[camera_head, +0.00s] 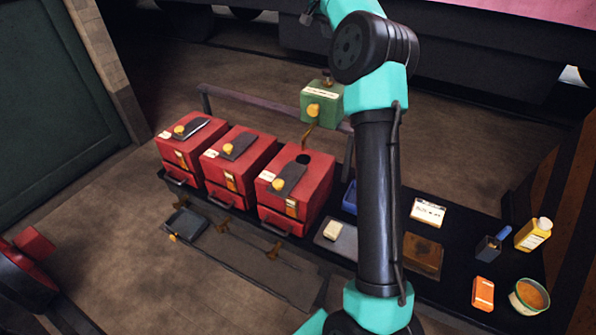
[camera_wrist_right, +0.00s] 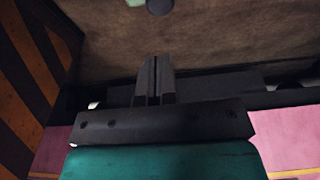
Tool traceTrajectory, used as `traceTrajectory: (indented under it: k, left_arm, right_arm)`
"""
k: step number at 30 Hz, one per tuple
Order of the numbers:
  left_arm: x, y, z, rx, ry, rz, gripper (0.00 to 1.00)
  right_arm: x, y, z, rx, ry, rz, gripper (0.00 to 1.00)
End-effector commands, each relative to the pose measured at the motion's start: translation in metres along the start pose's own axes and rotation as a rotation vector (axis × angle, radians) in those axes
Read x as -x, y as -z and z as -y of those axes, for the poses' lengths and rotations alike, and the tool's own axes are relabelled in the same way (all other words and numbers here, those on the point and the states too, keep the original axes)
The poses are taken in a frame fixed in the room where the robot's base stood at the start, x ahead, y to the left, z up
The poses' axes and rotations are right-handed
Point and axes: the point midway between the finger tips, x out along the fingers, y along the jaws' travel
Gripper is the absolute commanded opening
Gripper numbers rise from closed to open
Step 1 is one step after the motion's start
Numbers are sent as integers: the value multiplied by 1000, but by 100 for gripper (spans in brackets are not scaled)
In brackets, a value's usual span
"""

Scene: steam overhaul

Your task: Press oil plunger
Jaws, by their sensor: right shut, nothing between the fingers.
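A green oil box (camera_head: 322,104) with a pale label and a yellow round knob on its front stands behind the red boxes. A small dark plunger (camera_head: 326,78) sticks up from its top. In the right wrist view, a dark round knob (camera_wrist_right: 159,6) beside a bit of green shows at the top edge; it looks like the plunger. My right gripper (camera_wrist_right: 152,62) is shut and empty, its fingers pointing toward that knob with a gap between. In the head view my right arm reaches up past the box, and its fingers are not clearly visible. My left gripper is not in view.
Three red boxes (camera_head: 236,165) with yellow knobs stand in a row on the dark bench. At right are a yellow bottle (camera_head: 533,234), an orange packet (camera_head: 483,293), a round tin (camera_head: 528,297) and a white card (camera_head: 427,212). A rail (camera_head: 262,103) runs behind the boxes.

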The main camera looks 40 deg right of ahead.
Motion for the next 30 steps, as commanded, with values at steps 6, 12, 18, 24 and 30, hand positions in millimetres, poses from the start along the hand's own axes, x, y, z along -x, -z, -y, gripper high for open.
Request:
traceTrajectory:
  k: [6, 12, 18, 24, 30]
  left_arm:
    - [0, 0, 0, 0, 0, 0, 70]
    - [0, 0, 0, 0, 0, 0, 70]
    - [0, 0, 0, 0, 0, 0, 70]
    - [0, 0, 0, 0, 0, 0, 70]
    - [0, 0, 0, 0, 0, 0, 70]
  right_arm:
    - [18, 5, 2, -1, 1, 1, 0]
    - [23, 6, 2, 1, -2, 4, 0]
    - [22, 6, 2, 1, -2, 4, 0]
    - [14, 6, 1, 0, -2, 3, 0]
    - [-11, 6, 1, 0, -4, 5, 0]
